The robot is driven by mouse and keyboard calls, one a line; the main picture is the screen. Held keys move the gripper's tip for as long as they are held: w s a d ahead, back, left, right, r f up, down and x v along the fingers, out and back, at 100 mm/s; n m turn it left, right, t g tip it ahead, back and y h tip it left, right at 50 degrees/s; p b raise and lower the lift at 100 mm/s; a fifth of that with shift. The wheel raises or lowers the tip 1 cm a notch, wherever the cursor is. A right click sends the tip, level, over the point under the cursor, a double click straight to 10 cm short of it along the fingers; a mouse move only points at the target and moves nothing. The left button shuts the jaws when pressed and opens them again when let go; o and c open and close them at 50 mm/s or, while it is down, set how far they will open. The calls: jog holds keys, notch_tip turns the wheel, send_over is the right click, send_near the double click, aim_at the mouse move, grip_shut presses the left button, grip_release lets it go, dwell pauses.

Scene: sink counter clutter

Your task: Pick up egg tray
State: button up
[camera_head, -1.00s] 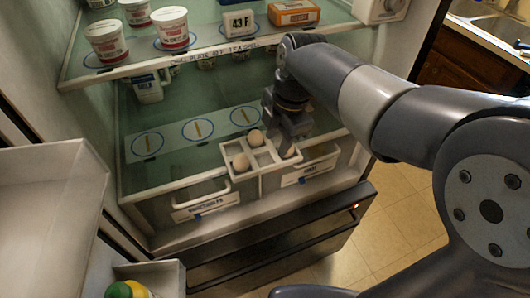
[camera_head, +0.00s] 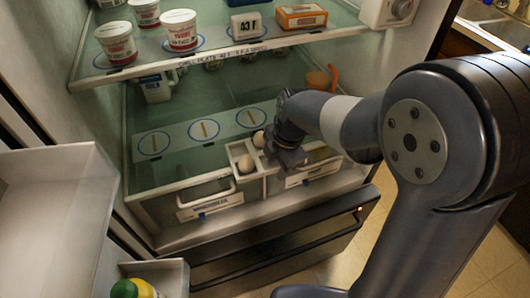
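The egg tray (camera_head: 238,151) is a white divided tray on the fridge's lower glass shelf, at its front edge above the drawers. My gripper (camera_head: 287,160) is low over the right part of the tray and hides most of that side. The arm comes in from the right. The fingertips are too hidden to tell whether they are open, or whether they touch the tray.
The upper shelf (camera_head: 200,61) holds yogurt tubs (camera_head: 180,30), a 43 F display (camera_head: 246,23) and an orange box (camera_head: 300,16). A white jug (camera_head: 156,88) and an orange cup (camera_head: 322,79) stand behind. Circled marks (camera_head: 202,131) on the lower shelf are bare. The door bin (camera_head: 50,190) is at left.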

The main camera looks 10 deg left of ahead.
grip_shut()
jog(key=shift+r, duration=0.1)
dwell(0.4)
